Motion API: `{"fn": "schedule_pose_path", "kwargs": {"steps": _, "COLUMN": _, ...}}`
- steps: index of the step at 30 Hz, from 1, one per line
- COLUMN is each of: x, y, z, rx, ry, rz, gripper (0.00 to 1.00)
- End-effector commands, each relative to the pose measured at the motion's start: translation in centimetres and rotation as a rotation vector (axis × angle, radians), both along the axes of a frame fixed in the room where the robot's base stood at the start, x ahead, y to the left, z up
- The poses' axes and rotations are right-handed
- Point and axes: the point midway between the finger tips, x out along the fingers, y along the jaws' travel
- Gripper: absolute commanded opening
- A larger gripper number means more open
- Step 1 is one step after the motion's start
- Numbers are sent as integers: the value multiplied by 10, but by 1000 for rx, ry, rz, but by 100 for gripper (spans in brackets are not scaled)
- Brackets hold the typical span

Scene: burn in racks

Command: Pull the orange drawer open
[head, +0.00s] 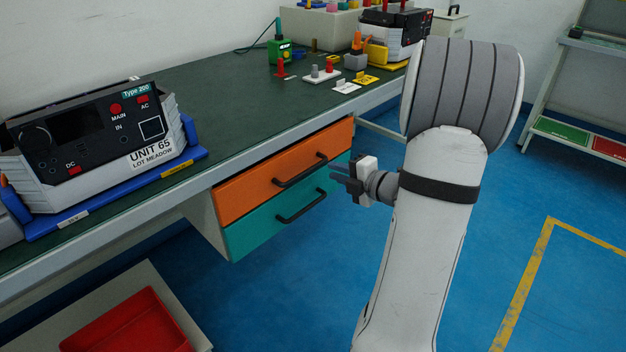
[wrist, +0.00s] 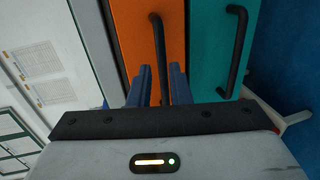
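The orange drawer (head: 250,188) is under the green-topped bench, and its front looks flush above the teal drawer (head: 262,226). Its black bar handle (head: 300,170) runs along the front. My gripper (head: 334,177) is in front of the drawers, near the right end of the handle and seemingly a little short of it. In the wrist view the orange front (wrist: 135,35) fills the middle, and its handle (wrist: 157,45) lines up with the gap between my two blue fingers (wrist: 161,85). The fingers are apart with nothing visibly gripped.
The teal drawer's handle (head: 302,206) lies just below the orange one. A tester unit (head: 95,140) in a blue tray stands on the bench at left. A red bin (head: 128,322) is low at bottom left.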

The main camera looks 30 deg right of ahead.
Motion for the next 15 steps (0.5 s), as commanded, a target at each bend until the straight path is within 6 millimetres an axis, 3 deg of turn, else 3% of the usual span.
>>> {"fn": "schedule_pose_path", "kwargs": {"steps": 5, "x": 10, "y": 5, "z": -7, "rx": -3, "ry": -17, "rz": 25, "gripper": 17}}
{"fn": "schedule_pose_path", "kwargs": {"steps": 15, "x": 58, "y": 22, "z": -17, "rx": -2, "ry": -16, "rz": 22, "gripper": 17}}
